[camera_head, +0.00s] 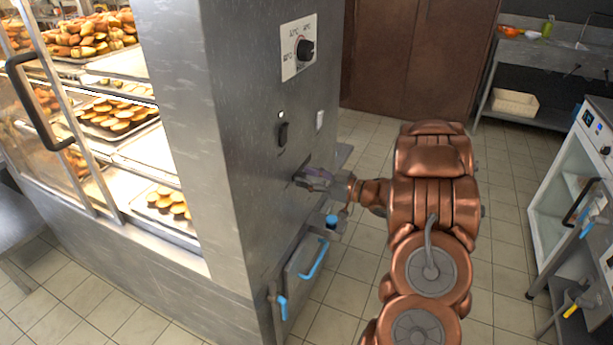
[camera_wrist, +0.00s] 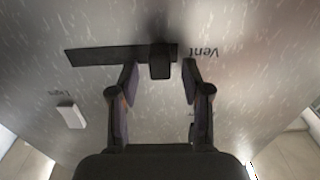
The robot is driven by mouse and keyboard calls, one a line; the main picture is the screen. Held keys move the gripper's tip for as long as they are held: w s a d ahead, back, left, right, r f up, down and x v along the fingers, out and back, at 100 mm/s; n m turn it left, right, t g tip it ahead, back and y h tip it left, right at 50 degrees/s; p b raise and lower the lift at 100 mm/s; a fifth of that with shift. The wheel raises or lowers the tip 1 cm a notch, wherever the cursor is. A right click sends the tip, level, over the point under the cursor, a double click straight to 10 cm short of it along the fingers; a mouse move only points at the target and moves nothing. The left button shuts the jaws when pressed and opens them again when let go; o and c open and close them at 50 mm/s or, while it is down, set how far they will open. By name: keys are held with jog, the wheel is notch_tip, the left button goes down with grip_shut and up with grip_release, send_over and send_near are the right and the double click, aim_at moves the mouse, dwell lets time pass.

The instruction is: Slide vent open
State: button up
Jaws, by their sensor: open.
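The vent slider is a dark knob (camera_wrist: 160,61) in a black horizontal slot (camera_wrist: 100,56) on the grey metal panel, with upside-down "Vent" lettering beside it in the wrist view. The knob sits near the slot's right end in that view, and most of the slot extends left. My gripper (camera_wrist: 158,78) is open, with one finger on each side of the knob. The fingertips look apart from it; contact cannot be told. In the head view my gripper (camera_head: 311,180) is at the cabinet's side panel (camera_head: 245,200) and hides most of the slider.
A rotary dial (camera_head: 304,50), a black switch (camera_head: 283,133) and a white switch (camera_head: 319,120) are on the panel above my gripper. A blue-handled hatch (camera_head: 306,262) is below. Glass-fronted pastry shelves stand left.

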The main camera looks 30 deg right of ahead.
jog(key=shift+w+a, duration=0.2)
jog(key=shift+w, duration=0.15)
grip_shut()
dwell(0.3)
